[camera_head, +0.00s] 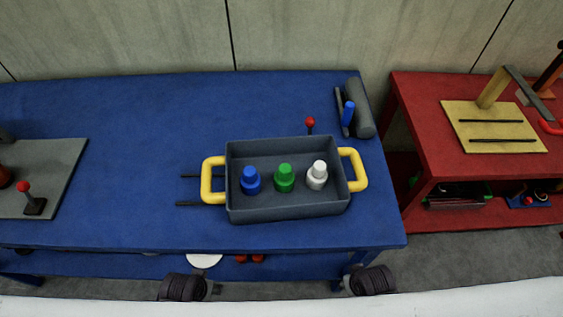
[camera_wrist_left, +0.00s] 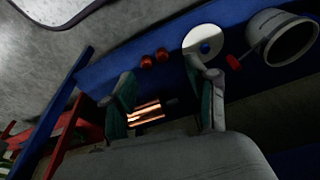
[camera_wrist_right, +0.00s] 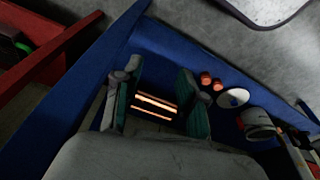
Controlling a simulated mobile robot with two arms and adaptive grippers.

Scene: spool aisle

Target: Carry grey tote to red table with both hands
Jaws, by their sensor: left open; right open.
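The grey tote (camera_head: 290,212) stands on the blue table (camera_head: 130,225), near its front right part. It has a yellow handle at its left end (camera_head: 207,180) and another at its right end (camera_head: 358,170). Inside stand a blue bottle (camera_head: 250,181), a green bottle (camera_head: 285,178) and a white bottle (camera_head: 317,176). The red table (camera_head: 420,115) is to the right, across a gap. My left gripper (camera_wrist_left: 168,92) and my right gripper (camera_wrist_right: 158,90) are open and empty in their wrist views. Neither wrist view shows the tote. Dark parts of my arms show below the blue table's front edge.
A grey board (camera_head: 50,165) with a red-knobbed lever lies at the blue table's left. A grey roll (camera_head: 362,108) stands behind the tote's right end. A yellow board (camera_head: 490,128) sits on the red table, whose front is bare. A bucket (camera_wrist_left: 285,40) is on the lower shelf.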

